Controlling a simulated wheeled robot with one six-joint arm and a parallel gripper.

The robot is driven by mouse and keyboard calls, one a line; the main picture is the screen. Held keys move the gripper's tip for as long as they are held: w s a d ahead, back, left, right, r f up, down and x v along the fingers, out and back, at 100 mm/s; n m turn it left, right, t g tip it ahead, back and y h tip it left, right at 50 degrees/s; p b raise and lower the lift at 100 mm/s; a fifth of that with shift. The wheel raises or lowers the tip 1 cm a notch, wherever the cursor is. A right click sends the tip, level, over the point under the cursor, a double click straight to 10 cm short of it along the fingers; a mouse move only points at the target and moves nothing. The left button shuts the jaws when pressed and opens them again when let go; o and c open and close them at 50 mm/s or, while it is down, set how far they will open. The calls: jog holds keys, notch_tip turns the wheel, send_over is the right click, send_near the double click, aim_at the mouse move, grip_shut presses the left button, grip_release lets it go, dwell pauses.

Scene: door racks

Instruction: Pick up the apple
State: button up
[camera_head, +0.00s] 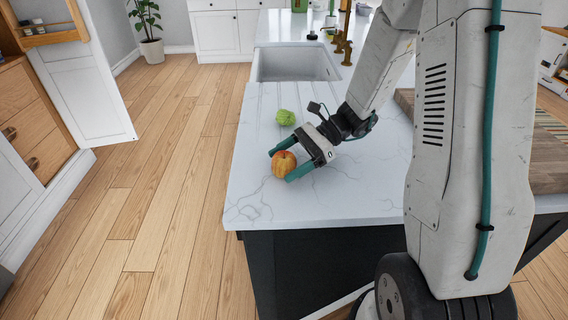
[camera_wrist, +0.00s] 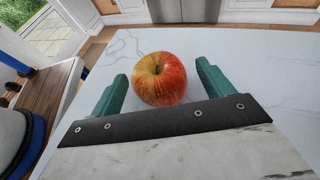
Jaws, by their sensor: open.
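A red and yellow apple (camera_head: 284,165) sits on the white marble countertop (camera_head: 340,195) near its left end. My gripper (camera_head: 287,163) is open, with its two green fingers on either side of the apple. In the wrist view the apple (camera_wrist: 159,79) lies between the open fingers (camera_wrist: 160,85), with a visible gap to the right finger and a smaller one to the left. The jaws are not closed on it. The apple's underside is partly hidden.
A green round vegetable (camera_head: 285,117) lies on the counter behind the apple. A sink (camera_head: 295,66) is set in the counter farther back, with brass taps (camera_head: 343,45) to its right. A wooden board (camera_head: 545,165) lies at the right. Wooden floor is clear at the left.

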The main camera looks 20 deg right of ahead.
jog(key=shift+a+f, duration=0.2)
jog(key=shift+a, duration=0.3)
jog(key=c, duration=1.1)
jog(key=shift+r, duration=0.15)
